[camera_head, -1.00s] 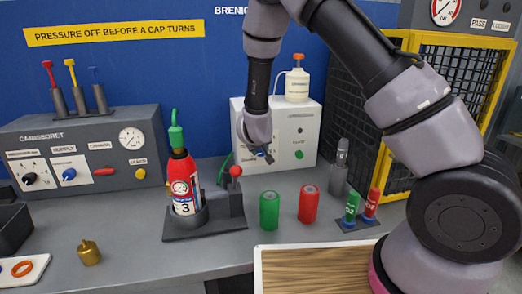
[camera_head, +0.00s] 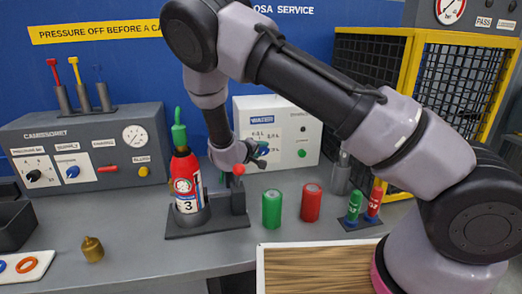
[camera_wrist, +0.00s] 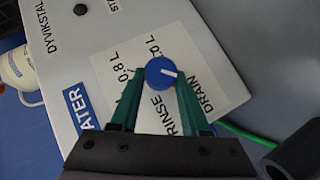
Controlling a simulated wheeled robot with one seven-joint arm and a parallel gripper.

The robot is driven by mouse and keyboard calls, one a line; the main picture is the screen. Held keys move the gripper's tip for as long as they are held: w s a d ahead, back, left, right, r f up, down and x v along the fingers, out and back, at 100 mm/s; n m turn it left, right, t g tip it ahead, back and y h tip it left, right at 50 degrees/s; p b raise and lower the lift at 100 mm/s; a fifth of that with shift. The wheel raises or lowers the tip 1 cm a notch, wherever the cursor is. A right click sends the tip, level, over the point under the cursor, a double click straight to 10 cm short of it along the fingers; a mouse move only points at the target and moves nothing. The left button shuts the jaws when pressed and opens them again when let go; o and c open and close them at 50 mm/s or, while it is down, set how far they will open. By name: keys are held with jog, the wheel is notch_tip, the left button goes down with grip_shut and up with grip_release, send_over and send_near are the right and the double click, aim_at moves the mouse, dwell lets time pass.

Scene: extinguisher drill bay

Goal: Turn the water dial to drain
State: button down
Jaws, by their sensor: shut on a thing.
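The blue water dial (camera_wrist: 158,66) is on the face of a white box (camera_head: 309,115) with a blue WATER label (camera_wrist: 74,107). My gripper (camera_wrist: 162,73) is shut on the dial, with a green finger on each side. The dial's white mark points right in the wrist view. The DRAIN label (camera_wrist: 187,96) lies below and right of the dial, with RINSE beside it; litre labels lie above and left. In the head view my gripper (camera_head: 261,154) is at the box front, where the dial (camera_head: 264,148) is partly hidden.
A red extinguisher (camera_head: 184,172) stands in a dark holder left of my gripper. Green (camera_head: 271,209) and red (camera_head: 311,203) cylinders stand on the bench in front of the box. A yellow-framed cage (camera_head: 412,110) is at right.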

jog(key=shift+f, duration=0.1)
dwell(0.4)
jog(key=shift+c, duration=1.9)
grip_release()
notch_tip(320, 180, up, 10)
jog(key=shift+d+r, duration=0.1)
